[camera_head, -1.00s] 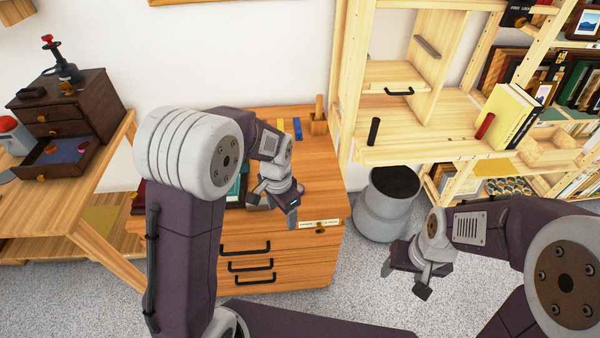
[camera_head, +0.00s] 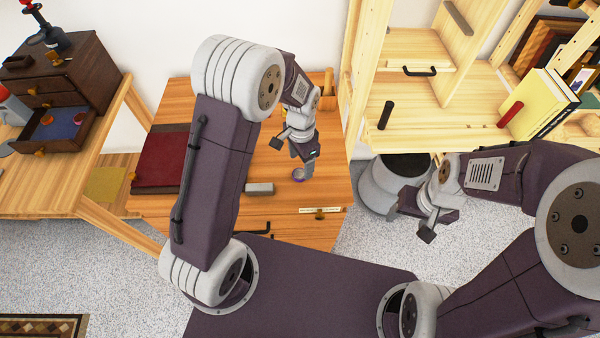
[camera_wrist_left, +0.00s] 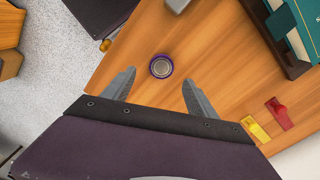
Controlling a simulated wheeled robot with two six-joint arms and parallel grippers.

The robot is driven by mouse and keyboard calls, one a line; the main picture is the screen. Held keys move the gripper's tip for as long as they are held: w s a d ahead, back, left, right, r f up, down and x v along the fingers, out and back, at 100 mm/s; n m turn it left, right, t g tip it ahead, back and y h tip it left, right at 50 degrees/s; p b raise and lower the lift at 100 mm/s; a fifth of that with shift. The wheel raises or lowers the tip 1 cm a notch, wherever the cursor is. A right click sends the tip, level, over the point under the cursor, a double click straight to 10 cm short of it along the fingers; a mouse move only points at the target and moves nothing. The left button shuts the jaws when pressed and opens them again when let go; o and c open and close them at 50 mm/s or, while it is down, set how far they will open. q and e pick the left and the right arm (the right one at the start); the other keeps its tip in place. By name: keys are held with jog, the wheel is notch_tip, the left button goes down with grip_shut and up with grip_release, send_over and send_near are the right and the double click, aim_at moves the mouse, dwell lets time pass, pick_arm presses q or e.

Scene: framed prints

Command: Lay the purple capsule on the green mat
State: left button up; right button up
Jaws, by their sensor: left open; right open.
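The purple capsule (camera_head: 299,174) is a small round thing with a purple rim and a grey top. It lies on the wooden cabinet top (camera_head: 225,205), near its front. My left gripper (camera_head: 294,150) is open and empty just above and behind it. In the left wrist view the capsule (camera_wrist_left: 161,66) shows between and slightly beyond the two open fingertips (camera_wrist_left: 157,81), apart from both. My right gripper (camera_head: 417,221) is open and empty, low at the right, in front of a grey bin. I cannot make out a green mat for certain.
A dark red book (camera_head: 163,160) lies left on the cabinet top. A grey block (camera_head: 260,189) lies left of the capsule. In the wrist view, a teal-covered object (camera_wrist_left: 289,30) and yellow (camera_wrist_left: 255,128) and red (camera_wrist_left: 279,113) pieces lie to the right. A wooden shelf unit (camera_head: 445,118) stands right.

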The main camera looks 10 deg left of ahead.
aim_at(300, 172)
pick_arm(q)
jog(key=f, duration=0.2)
jog(key=f+b, duration=0.1)
jog(key=f, duration=0.1)
jog(key=shift+s+a+f, duration=0.15)
jog(key=shift+a+f, duration=0.05)
jog(key=shift+f, duration=0.3)
jog(key=shift+r, duration=0.1)
jog(key=c, duration=1.5)
jog(key=shift+o, duration=0.2)
jog(key=r, duration=0.3)
jog(key=r+p, duration=0.1)
jog(key=shift+s+d+r, duration=0.15)
jog(key=shift+d+r, duration=0.1)
jog(key=shift+r, duration=0.1)
jog(key=s+d+r+p, duration=0.1)
jog(key=s+d+r, duration=0.5)
jog(key=s, duration=0.2)
jog(key=shift+s+d, duration=0.2)
jog(key=shift+s, duration=0.2)
